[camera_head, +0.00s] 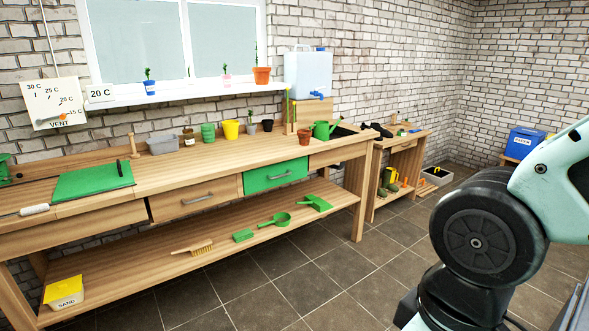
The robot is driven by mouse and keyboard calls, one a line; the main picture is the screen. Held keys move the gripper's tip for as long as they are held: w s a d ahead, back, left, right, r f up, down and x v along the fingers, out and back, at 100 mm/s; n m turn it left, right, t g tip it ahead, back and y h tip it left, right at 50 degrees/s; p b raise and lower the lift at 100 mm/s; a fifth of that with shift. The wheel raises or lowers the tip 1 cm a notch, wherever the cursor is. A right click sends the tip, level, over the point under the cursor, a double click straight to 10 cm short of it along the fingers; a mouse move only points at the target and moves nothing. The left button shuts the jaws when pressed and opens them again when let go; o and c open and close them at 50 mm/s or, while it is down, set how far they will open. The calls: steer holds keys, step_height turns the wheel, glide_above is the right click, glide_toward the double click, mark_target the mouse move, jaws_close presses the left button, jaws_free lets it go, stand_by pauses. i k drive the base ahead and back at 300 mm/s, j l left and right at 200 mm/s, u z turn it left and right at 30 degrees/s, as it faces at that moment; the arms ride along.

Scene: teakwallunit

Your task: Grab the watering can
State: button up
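A small green watering can (322,131) stands on the right part of the long wooden bench top, close to a terracotta pot. Its spout points to the right. Only links of my arm show at the right edge of the view, well to the right of the bench. My gripper is out of view, so whether it is open or shut does not show.
The long wooden bench (230,150) carries several pots, a grey bin (163,144) and a green mat (93,180). A terracotta pot (304,137) stands left of the can. A white water tank (308,73) is behind it. Tiled floor (330,265) in front is clear.

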mark_target(321, 131)
steer(key=i, duration=2.4)
steer(key=i+z, duration=0.15)
steer(key=i, duration=0.3)
steer(key=i+j+z, duration=0.15)
steer(key=i, duration=0.25)
steer(key=i+j+z, duration=0.15)
steer(key=i, duration=0.3)
steer(key=i+j+z, duration=0.15)
steer(key=i, duration=0.25)
